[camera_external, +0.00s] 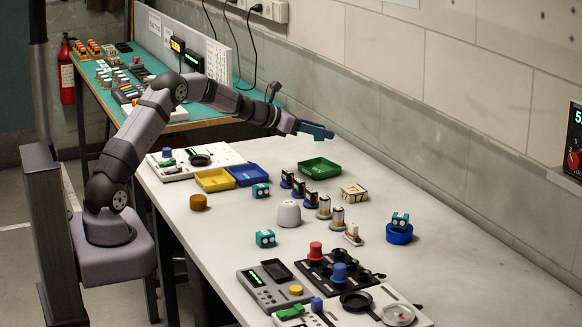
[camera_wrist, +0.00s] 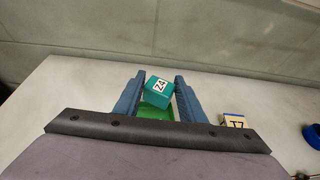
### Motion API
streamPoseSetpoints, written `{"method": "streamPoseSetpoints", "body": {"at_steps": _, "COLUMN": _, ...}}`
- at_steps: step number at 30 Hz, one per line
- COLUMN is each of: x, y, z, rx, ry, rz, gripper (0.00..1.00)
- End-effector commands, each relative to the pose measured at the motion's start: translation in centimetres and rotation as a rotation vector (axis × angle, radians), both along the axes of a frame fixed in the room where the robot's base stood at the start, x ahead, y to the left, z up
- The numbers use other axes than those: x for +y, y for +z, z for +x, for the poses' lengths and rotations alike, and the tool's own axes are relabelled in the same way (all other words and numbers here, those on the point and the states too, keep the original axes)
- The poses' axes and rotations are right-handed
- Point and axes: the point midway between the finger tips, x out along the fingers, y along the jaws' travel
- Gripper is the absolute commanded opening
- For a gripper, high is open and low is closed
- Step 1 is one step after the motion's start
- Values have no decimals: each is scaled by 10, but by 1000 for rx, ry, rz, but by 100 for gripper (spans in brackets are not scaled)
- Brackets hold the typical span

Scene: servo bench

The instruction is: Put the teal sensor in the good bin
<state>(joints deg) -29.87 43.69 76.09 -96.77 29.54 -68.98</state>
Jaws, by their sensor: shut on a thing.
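My gripper (camera_external: 316,130) is raised above the far part of the white table. In the wrist view its blue fingers (camera_wrist: 160,92) are shut on the teal sensor (camera_wrist: 158,92), a teal block with a white label, held tilted. The sensor cannot be made out in the external view. A green bin (camera_external: 320,167) sits on the table below my gripper; it also shows beneath the sensor in the wrist view (camera_wrist: 155,112). A yellow bin (camera_external: 214,180) and a blue bin (camera_external: 247,175) stand to its left. No bin is visibly marked as good.
Other teal blocks stand at the left (camera_external: 260,190), nearer the front (camera_external: 265,238) and on a blue round base (camera_external: 399,235). A cream block (camera_external: 354,192) and a row of small upright parts (camera_external: 311,197) lie near the green bin. The wall (camera_external: 400,120) runs behind.

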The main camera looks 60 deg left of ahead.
Motion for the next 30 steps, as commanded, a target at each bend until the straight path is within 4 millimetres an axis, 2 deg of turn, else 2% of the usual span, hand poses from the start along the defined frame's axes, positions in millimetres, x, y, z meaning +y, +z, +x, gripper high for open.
{"method": "streamPoseSetpoints", "body": {"at_steps": 8, "x": 4, "y": 0, "z": 6, "rx": 1, "ry": 30, "rz": 1, "gripper": 15}}
{"method": "streamPoseSetpoints", "body": {"at_steps": 19, "x": 4, "y": -51, "z": 6, "rx": 3, "ry": 29, "rz": 0, "gripper": 15}}
{"method": "streamPoseSetpoints", "body": {"at_steps": 30, "x": 4, "y": -67, "z": 6, "rx": 2, "ry": 27, "rz": 1, "gripper": 15}}
